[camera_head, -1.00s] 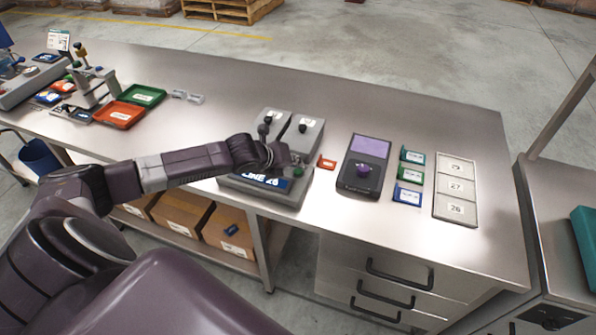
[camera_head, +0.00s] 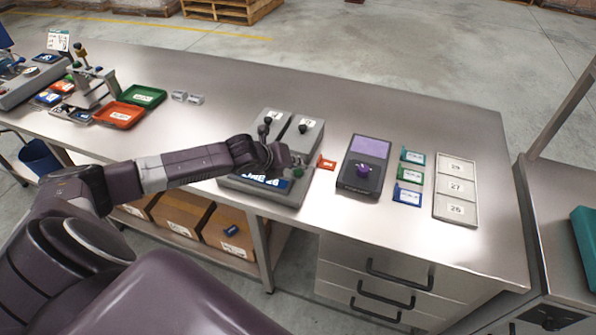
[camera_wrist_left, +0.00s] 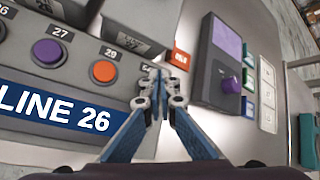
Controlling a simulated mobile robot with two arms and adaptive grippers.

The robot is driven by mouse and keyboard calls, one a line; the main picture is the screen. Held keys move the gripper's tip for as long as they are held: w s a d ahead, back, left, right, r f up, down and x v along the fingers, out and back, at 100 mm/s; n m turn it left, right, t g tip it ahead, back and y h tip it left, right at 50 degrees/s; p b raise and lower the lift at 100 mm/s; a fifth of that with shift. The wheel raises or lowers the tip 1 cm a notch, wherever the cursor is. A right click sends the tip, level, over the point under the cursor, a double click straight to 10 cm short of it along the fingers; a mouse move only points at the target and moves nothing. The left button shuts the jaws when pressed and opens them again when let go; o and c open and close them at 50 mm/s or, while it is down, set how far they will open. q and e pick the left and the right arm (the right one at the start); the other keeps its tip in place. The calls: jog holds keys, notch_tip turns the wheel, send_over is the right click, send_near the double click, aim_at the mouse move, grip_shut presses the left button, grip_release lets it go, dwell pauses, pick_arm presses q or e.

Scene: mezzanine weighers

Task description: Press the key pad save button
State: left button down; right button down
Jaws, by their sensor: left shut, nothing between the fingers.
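A grey console (camera_head: 245,184) with a blue LINE 26 plate stands on the steel bench. In the left wrist view its sloped face (camera_wrist_left: 60,80) carries a purple button (camera_wrist_left: 47,53) labelled 27 and an orange button (camera_wrist_left: 103,72). A further label is partly hidden behind my fingers. A green knob or button (camera_head: 299,171) shows at the console's right end. My left gripper (camera_head: 284,164) is shut and empty, over the console's right part; its fingertips also show in the left wrist view (camera_wrist_left: 158,88). I cannot tell whether they touch it. I cannot make out a save label.
Right of the console are an orange tag (camera_head: 326,163), a dark device (camera_head: 353,184) with a purple screen and purple knob, several coloured card holders (camera_head: 410,176), and a numbered tray (camera_head: 440,200). Red (camera_head: 119,115) and green trays lie left. The bench's back is clear.

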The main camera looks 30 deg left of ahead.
aim_at(296, 173)
pick_arm(q)
jog(key=shift+f, duration=0.35)
jog(key=shift+f, duration=0.5)
dwell(0.7)
jog(key=shift+r+p, duration=0.85)
jog(key=shift+r, duration=0.05)
notch_tip(296, 173, up, 5)
jog(key=p, duration=0.5)
jog(key=shift+r, duration=0.1)
dwell(0.5)
